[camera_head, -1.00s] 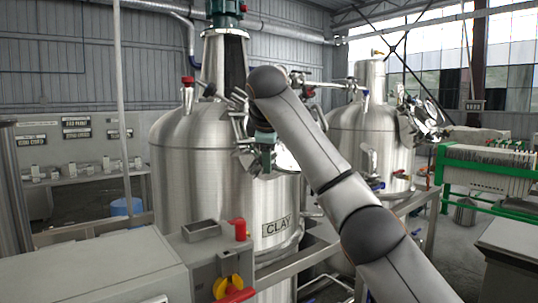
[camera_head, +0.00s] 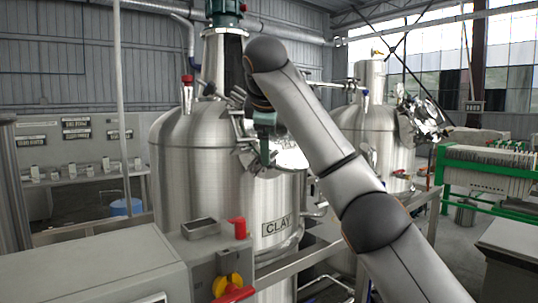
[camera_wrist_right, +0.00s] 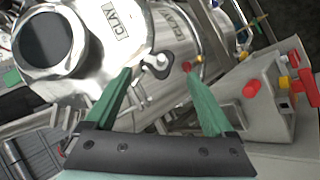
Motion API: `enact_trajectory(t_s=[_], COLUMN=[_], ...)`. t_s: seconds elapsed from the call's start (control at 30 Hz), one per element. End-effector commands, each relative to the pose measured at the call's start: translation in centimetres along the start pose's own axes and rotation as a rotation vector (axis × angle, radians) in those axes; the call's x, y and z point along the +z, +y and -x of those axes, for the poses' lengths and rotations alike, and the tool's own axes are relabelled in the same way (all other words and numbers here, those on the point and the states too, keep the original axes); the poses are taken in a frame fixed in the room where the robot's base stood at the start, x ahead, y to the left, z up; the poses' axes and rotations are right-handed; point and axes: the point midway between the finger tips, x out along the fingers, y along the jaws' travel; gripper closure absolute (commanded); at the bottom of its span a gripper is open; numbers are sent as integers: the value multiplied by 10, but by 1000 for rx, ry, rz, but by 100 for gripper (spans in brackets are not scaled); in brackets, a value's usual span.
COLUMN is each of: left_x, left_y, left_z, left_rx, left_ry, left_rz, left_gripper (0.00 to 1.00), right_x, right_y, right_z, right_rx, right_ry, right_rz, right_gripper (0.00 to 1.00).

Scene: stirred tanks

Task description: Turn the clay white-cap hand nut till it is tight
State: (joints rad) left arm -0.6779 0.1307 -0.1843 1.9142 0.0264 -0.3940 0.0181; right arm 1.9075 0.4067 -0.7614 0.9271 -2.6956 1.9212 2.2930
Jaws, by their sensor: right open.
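The clay tank (camera_head: 195,185) is a shiny steel vessel labelled CLAY, left of centre in the head view. My right gripper (camera_head: 265,150) is beside the fittings at its upper front, with my arm covering part of them. In the right wrist view, my right gripper (camera_wrist_right: 158,74) has its two green fingers apart with nothing held between them. A small hand nut with a pale round cap (camera_wrist_right: 161,59) and dark parts beside it shows just beyond the fingertips, apart from them. The nut cannot be made out in the head view. My left gripper is not in view.
A grey control box with a red button (camera_head: 238,228) and a yellow-red switch (camera_head: 228,287) stands in front of the tank. A second steel tank (camera_head: 375,140) stands to the right. A metal rail runs below the tanks. A green-framed machine (camera_head: 490,170) is at far right.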

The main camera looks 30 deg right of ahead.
Motion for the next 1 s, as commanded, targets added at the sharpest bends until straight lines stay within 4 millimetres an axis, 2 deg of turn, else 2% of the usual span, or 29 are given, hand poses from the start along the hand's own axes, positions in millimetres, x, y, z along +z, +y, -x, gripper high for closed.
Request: enact_trajectory(t_s=[0.03, 0.2, 0.4, 0.67, 1.0], left_x=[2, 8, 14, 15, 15], left_y=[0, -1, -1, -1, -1], left_z=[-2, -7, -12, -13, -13], left_rx=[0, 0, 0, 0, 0], left_ry=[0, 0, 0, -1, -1], left_rz=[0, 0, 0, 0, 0], left_gripper=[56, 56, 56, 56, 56], right_x=[-1, 0, 0, 0, -1], right_y=[0, -1, -1, 0, -3], right_z=[14, 51, 70, 78, 72], right_rx=[5, 3, 0, -1, -10], right_ry=[4, 1, -1, -1, -1], right_rz=[0, -1, 1, 1, 4], right_gripper=[12, 12, 12, 12, 12])
